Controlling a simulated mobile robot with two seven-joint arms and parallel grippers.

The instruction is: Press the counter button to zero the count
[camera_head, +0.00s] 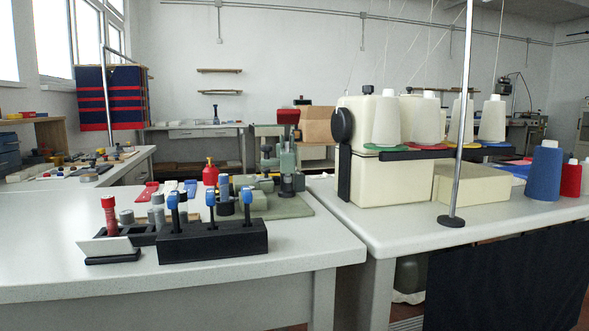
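No counter or counter button can be made out in the head view. A cream sewing machine (381,178) with a black handwheel (342,125) stands on the right table, and no button can be told on the parts of it that show. A small green press-like device (288,165) with a dark red top stands at the back of the left table; I cannot tell whether it bears a counter. Neither of my grippers is in view.
A black block (213,243) holds several blue-handled tools near the left table's front edge (300,262). A red-handled piece (110,215) stands left of it. A metal pole (461,110) rises from the right table. Thread cones (542,172) stand at right. The left table's left part is clear.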

